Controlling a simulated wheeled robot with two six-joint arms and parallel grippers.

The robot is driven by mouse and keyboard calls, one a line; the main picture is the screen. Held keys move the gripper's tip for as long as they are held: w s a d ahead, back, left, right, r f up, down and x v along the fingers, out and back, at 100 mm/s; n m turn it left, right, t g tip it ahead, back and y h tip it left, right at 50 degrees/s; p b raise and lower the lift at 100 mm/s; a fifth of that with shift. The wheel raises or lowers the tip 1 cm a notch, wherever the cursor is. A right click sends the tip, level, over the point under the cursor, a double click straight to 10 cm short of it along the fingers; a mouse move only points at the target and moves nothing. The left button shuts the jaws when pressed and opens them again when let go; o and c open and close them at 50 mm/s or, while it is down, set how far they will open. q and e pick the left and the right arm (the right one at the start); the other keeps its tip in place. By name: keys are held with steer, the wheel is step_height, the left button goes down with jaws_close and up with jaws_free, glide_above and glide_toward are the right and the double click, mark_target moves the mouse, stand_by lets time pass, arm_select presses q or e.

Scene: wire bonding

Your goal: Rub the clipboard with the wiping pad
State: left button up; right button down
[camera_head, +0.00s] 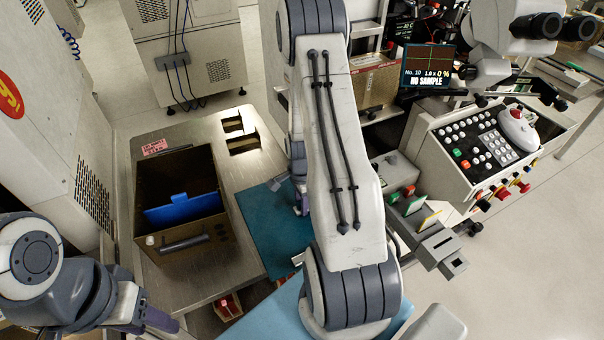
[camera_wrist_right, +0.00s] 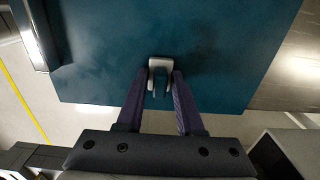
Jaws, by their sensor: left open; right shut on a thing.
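My right gripper (camera_wrist_right: 161,85) is shut on a small light-grey piece (camera_wrist_right: 160,64) with a slotted end, over a flat teal sheet (camera_wrist_right: 215,50). The piece may be part of the wiping pad; I cannot tell. In the head view the teal sheet (camera_head: 264,215) lies at the table's right side, and my right gripper (camera_head: 302,200) is over it, mostly hidden by my arm. I cannot tell whether this sheet is the clipboard or a mat. A blue panel with a tab (camera_head: 182,209) stands in a brown bin. My left gripper (camera_head: 160,321) is open at the lower left, apart from these things.
The brown bin (camera_head: 180,246) with a front handle stands on the metal table (camera_head: 225,268). A button console (camera_head: 480,150) and a screen (camera_head: 427,66) stand at the right. Bare table lies around the bin.

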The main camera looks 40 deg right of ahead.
step_height(320, 180, up, 3)
steer(key=shift+d+r+p, duration=0.1)
steer(key=shift+r+p, duration=0.1)
steer(key=shift+p, duration=1)
step_height(320, 180, up, 5)
steer(key=p, duration=0.4)
steer(key=shift+f, duration=0.1)
